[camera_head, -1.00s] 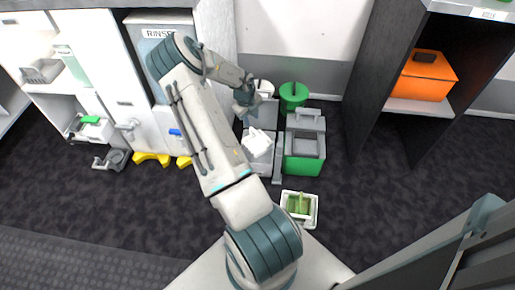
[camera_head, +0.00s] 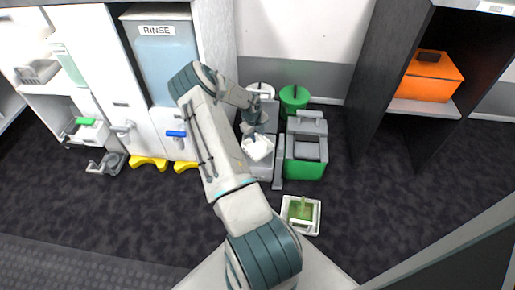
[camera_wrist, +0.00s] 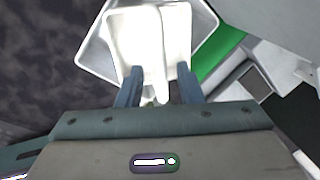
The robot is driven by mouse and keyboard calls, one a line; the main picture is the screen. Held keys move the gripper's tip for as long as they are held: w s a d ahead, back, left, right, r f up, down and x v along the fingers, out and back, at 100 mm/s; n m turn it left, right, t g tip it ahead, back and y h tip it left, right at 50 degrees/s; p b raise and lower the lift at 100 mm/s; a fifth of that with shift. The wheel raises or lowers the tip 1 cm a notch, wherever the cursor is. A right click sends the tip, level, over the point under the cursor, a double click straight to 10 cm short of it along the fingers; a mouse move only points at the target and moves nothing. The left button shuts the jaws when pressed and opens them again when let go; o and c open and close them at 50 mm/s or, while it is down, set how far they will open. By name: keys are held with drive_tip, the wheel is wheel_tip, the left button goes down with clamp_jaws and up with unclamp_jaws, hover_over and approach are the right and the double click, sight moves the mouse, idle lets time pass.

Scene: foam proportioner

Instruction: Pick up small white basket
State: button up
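A small white basket (camera_head: 258,148) sits on top of a grey bin in the head view. In the wrist view the white basket (camera_wrist: 122,35) is just beyond my fingers, with a white upright strip like a handle along its middle. My gripper (camera_wrist: 160,72) is open, with one blue-grey finger on each side of the strip's near end. I see a gap beside the strip, and cannot tell whether either finger touches it. In the head view my gripper (camera_head: 254,126) is right above the basket, and its fingers are hard to make out.
A green and grey bucket (camera_head: 305,163) stands just right of the basket, with a round green bucket (camera_head: 294,98) behind. A white tray with green contents (camera_head: 301,214) lies on the floor in front. A cabinet with a blue tap (camera_head: 176,134) is at left. An orange box (camera_head: 424,82) sits on the right shelf.

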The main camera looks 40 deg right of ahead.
drive_tip(key=f, duration=0.2)
drive_tip(key=shift+d+f+b, duration=0.25)
drive_tip(key=shift+f+b, duration=0.05)
drive_tip(key=shift+b, duration=0.1)
clamp_jaws()
drive_tip(key=shift+r, duration=0.15)
